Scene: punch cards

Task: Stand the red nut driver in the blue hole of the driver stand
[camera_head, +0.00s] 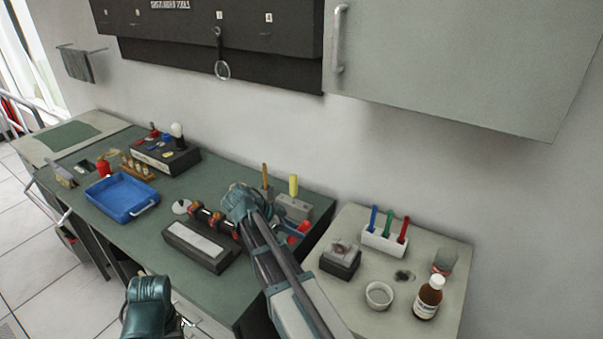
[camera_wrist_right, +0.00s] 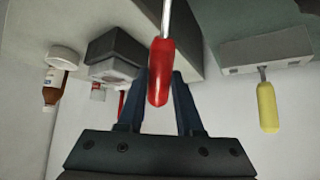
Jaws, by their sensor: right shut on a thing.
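The red nut driver (camera_wrist_right: 160,72) is in my right gripper (camera_wrist_right: 162,85), shut on its red handle in the right wrist view. Its metal shaft runs out of the top of that view, so the tip is hidden. The grey driver stand (camera_head: 293,208) is just right of this gripper and holds a yellow-handled driver (camera_head: 293,185). The stand (camera_wrist_right: 265,48) also shows in the right wrist view, apart from the red driver. I cannot make out the blue hole. My left gripper (camera_head: 152,303) is low in the head view, its fingers unclear.
A dark block with a pale top (camera_head: 198,242) lies in front of the right gripper. A blue tray (camera_head: 120,198) is farther left. A side table at right carries a white holder (camera_head: 384,240) with coloured sticks, a bowl (camera_head: 379,295) and a brown bottle (camera_head: 428,298).

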